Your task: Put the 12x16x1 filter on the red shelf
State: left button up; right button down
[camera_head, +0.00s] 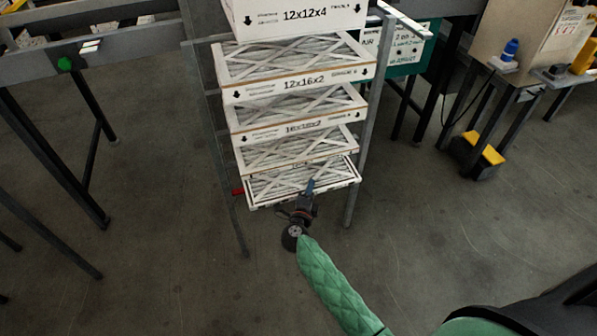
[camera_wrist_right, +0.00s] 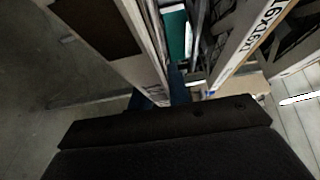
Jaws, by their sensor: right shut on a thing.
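My right gripper (camera_head: 308,190), at the end of a green-sleeved arm, is at the front edge of the lowest filter (camera_head: 270,190) in the rack and is shut on that filter. This filter is white-framed with a cross-braced face; its size label cannot be read in the head view. A red piece (camera_head: 238,192) shows at the rack's left side at the lowest level; most of that shelf is hidden. In the right wrist view a filter edge (camera_wrist_right: 262,30) shows a partly cut-off label ending in "6x16x1". My left gripper is out of view.
Above are filters labelled 12x12x4 (camera_head: 304,16), 12x16x2 (camera_head: 304,84) and one blurred label (camera_head: 302,127). The rack's grey posts (camera_head: 361,150) flank the stack. The floor in front is clear.

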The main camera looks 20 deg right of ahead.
aim_at(291, 199)
jog(key=w, duration=1.1)
jog(key=shift+a+b, duration=0.2)
jog(key=shift+b, duration=0.2)
jog(key=shift+s+f+b, duration=0.1)
jog(key=shift+f+b, duration=0.2)
jog(key=shift+f, duration=1.5)
jog(key=c, duration=1.3)
grip_release()
jog(key=v, duration=1.2)
jog(key=shift+s+p, duration=0.15)
jog(key=shift+p, duration=0.15)
